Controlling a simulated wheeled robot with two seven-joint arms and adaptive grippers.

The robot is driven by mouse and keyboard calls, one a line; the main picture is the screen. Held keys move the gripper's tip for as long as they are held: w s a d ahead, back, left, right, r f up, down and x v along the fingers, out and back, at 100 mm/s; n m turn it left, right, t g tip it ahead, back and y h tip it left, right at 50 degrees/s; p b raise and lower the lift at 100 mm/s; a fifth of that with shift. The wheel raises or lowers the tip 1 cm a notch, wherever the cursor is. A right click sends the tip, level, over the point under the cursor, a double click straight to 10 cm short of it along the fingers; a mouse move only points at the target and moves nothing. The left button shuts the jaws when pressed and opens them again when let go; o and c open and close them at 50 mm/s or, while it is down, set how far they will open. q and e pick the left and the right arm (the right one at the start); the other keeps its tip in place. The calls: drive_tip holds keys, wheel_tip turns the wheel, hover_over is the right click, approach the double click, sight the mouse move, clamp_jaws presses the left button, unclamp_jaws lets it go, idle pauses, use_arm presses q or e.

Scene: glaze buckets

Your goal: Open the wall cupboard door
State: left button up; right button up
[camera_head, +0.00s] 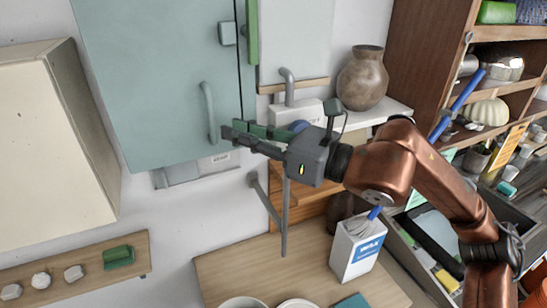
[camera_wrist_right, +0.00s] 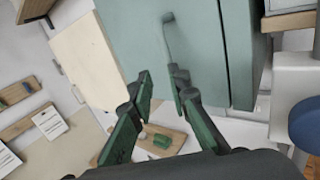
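The wall cupboard has a pale teal door (camera_head: 150,75) that looks shut. Its curved bar handle (camera_head: 208,112) stands upright near the door's lower right corner. In the right wrist view the door (camera_wrist_right: 185,20) fills the top middle, and the handle (camera_wrist_right: 170,38) shows beyond the fingertips. My right gripper (camera_head: 229,134) reaches in from the right, its fingertips just below and right of the handle. In the wrist view its two fingers (camera_wrist_right: 161,76) are apart with nothing between them. No contact with the handle is clear. My left gripper is not in view.
A cream box-shaped cabinet (camera_head: 50,150) hangs to the left. A shelf with a brown vase (camera_head: 362,78) and a grey bent pipe (camera_head: 288,88) is to the right. A wooden worktop (camera_head: 225,275) with a white carton (camera_head: 356,248) lies below.

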drive_tip(key=s+a+f+m+g+y, duration=0.1)
drive_tip(key=s+f+g+y, duration=0.2)
drive_tip(key=s+g+y, duration=0.15)
drive_tip(key=w+d+r+m+t+y, duration=0.1)
drive_tip(key=d+m+t+y, duration=0.2)
drive_tip(key=d+m, duration=0.3)
drive_tip(key=shift+d+m+t+y, duration=0.3)
drive_tip(key=shift+d+t+y, duration=0.05)
drive_tip(key=shift+d, duration=0.15)
drive_tip(key=shift+r, duration=0.1)
